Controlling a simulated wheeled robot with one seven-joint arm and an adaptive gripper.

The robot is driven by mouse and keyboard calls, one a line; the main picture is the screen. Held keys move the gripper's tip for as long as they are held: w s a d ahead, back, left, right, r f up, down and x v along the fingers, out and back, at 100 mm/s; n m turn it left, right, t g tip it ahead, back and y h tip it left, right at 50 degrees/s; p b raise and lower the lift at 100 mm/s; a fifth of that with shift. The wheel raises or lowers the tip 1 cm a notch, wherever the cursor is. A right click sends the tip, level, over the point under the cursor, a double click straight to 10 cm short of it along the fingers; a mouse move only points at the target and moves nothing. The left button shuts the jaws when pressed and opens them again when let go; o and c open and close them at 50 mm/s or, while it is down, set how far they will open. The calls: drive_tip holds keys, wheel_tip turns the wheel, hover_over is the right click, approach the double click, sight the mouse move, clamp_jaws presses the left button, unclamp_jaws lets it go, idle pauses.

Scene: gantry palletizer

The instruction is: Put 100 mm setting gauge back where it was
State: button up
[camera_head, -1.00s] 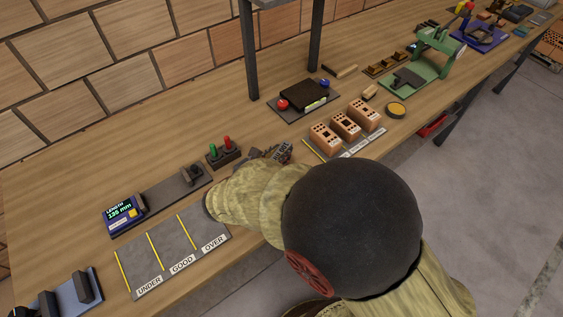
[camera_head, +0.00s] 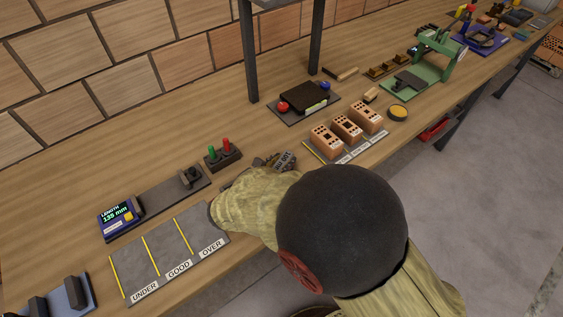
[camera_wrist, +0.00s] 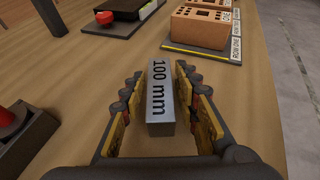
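The 100 mm setting gauge (camera_wrist: 161,92) is a grey metal block with "100 mm" on its top face. In the wrist view it lies lengthwise between the fingers of my gripper (camera_wrist: 160,100), with a narrow gap visible on each side. My gripper is open around it. The gauge appears to rest on the wooden bench, though its underside is hidden. In the head view the gauge (camera_head: 285,160) shows beside my gripper (camera_head: 268,165), partly hidden by my arm, between the red-and-green button box and the brick mat.
The length gauge (camera_head: 122,218) reads 135 mm at left, behind the UNDER/GOOD/OVER mat (camera_head: 165,250). The button box (camera_head: 222,161) stands close left of my gripper. A mat with three bricks (camera_head: 345,128) lies to the right. A dark scale-like device (camera_head: 303,99) stands behind.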

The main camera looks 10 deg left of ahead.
drive_tip(key=shift+o, duration=0.8)
drive_tip(key=shift+s+r, duration=0.15)
drive_tip(key=shift+r, duration=0.1)
drive_tip(key=p+v, duration=0.4)
drive_tip(key=v, duration=0.7)
drive_tip(key=shift+s+a+r, duration=0.1)
drive_tip(key=shift+s, duration=0.25)
